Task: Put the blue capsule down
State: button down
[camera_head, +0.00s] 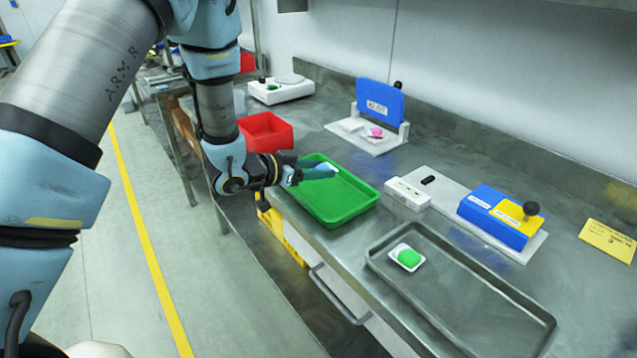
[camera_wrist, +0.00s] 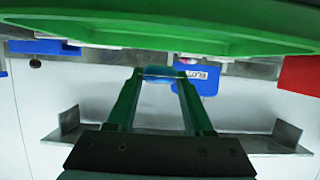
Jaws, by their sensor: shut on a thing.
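My gripper (camera_head: 318,172) reaches in from the left, roughly level, above the green tray (camera_head: 333,218). In the wrist view its two fingers (camera_wrist: 160,82) are shut on the blue capsule (camera_wrist: 160,71), which lies across between the fingertips. The green tray looks empty. Its rim also fills the top of the wrist view (camera_wrist: 160,38). I cannot tell the exact height of the capsule above the tray floor.
A red bin (camera_head: 265,131) stands behind the green tray. A metal tray (camera_head: 470,305) with a green piece on a white dish (camera_head: 407,257) lies at front right. A white block (camera_head: 407,194), a blue-yellow device (camera_head: 500,215) and a blue-lidded slot station (camera_head: 379,105) stand beyond.

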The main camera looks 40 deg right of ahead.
aim_at(318, 193)
jog(key=shift+f+p, duration=0.55)
jog(key=shift+f, duration=1.8)
jog(key=shift+f, duration=0.15)
jog(key=shift+c, duration=1.4)
grip_release()
jog(key=shift+r, duration=0.25)
jog(key=b+v, duration=0.4)
jog(key=v, duration=0.8)
